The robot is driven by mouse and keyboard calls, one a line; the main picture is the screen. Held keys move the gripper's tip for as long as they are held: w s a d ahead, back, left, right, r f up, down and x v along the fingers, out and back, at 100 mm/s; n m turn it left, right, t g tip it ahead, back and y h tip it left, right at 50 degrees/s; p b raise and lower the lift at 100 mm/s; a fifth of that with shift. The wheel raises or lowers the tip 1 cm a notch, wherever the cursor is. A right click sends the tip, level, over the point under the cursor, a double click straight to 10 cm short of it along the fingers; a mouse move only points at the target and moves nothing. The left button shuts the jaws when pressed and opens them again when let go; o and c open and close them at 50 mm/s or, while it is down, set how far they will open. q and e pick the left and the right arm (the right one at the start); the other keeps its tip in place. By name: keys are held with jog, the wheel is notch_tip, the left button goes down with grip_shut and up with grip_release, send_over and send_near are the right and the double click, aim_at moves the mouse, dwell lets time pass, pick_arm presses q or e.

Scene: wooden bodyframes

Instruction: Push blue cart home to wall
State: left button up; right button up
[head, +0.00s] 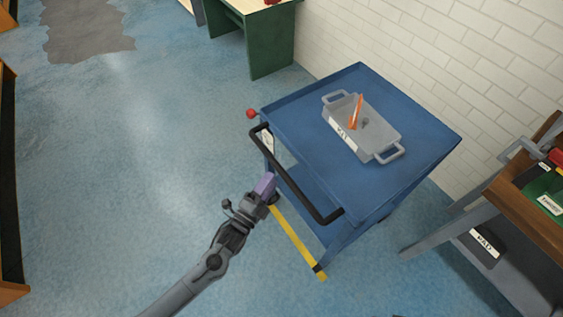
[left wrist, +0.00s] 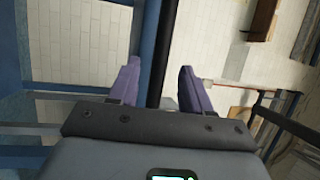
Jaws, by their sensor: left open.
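The blue cart (head: 415,120) stands beside the white brick wall. Its far side overlaps the wall in the head view, and the gap there is hidden. Its black handle (head: 297,180) runs along the near left side. My left gripper (head: 266,186), with purple fingers, is at the handle, around its middle. In the left wrist view the fingers (left wrist: 160,88) are apart, with a dark bar (left wrist: 158,45) showing between them. I cannot tell whether they touch it. My right gripper is not in view.
A grey tray (head: 380,152) with an orange item (head: 355,112) sits on the cart top. A yellow strip (head: 296,242) runs along the cart's lower near side. A green desk (head: 262,42) stands behind; a wooden-topped bench (head: 520,205) stands right.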

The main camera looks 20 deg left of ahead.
pick_arm(q)
jog(key=b+x, duration=0.1)
jog(key=x, duration=0.7)
grip_shut()
dwell(0.3)
